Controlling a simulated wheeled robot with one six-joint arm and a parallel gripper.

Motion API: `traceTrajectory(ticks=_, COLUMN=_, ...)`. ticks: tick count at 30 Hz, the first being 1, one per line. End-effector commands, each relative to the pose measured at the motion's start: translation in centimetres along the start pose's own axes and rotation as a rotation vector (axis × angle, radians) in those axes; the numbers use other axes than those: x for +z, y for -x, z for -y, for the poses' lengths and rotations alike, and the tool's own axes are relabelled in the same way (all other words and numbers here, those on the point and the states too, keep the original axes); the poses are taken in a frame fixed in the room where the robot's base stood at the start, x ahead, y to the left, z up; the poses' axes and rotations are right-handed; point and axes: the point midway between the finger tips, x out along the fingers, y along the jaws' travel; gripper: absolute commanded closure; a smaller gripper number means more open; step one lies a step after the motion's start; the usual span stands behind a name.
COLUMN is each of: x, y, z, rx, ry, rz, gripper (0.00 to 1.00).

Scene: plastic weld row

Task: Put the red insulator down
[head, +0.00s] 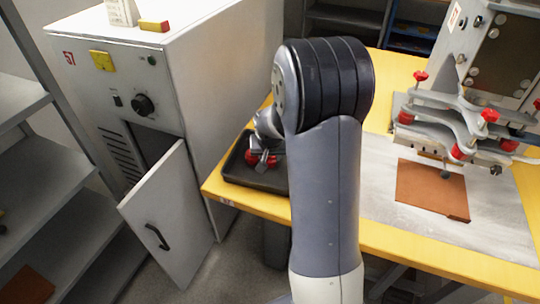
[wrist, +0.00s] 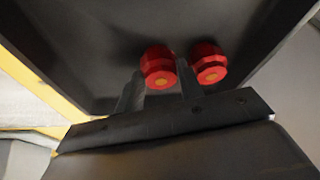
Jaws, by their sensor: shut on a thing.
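My gripper (wrist: 158,88) is shut on a red insulator (wrist: 158,67), which sits between its two fingers in the wrist view. A second red insulator (wrist: 209,63) is just outside the right finger. Both have a yellowish centre on the end facing the camera. They are over or in a black tray (wrist: 60,50); I cannot tell whether the held one touches its floor. In the head view the tray (head: 240,176) lies on the yellow workbench's left end, with my gripper (head: 262,160) low over it. Red shows beside the fingers, partly hidden by my arm.
A white cabinet (head: 200,110) with its small door (head: 160,210) open stands left of the yellow workbench (head: 245,202). A press with red knobs (head: 460,120) stands on the right, above a brown plate (head: 432,187). Grey shelves (head: 45,165) are at far left.

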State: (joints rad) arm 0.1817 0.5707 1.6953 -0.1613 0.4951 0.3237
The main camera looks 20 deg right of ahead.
Motion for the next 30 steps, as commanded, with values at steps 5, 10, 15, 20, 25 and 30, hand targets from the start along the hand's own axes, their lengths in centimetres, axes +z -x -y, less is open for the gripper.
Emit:
traceTrajectory(ticks=5, x=0.1, y=-0.2, z=0.0, rx=0.0, ry=0.0, rz=0.0, gripper=0.57)
traceTrajectory(ticks=10, x=0.1, y=-0.2, z=0.0, rx=0.0, ry=0.0, rz=0.0, gripper=0.55)
traceTrajectory(ticks=15, x=-0.1, y=0.1, z=0.0, rx=0.0, ry=0.0, rz=0.0, gripper=0.55)
traceTrajectory(ticks=20, x=-0.2, y=2.0, z=0.0, rx=-0.001, ry=0.0, rz=-0.003, gripper=0.55)
traceTrajectory(ticks=25, x=-0.2, y=5.4, z=0.0, rx=-0.001, ry=0.0, rz=-0.005, gripper=0.55)
traceTrajectory(ticks=30, x=-0.2, y=8.7, z=0.0, rx=-0.001, ry=0.0, rz=-0.004, gripper=0.55)
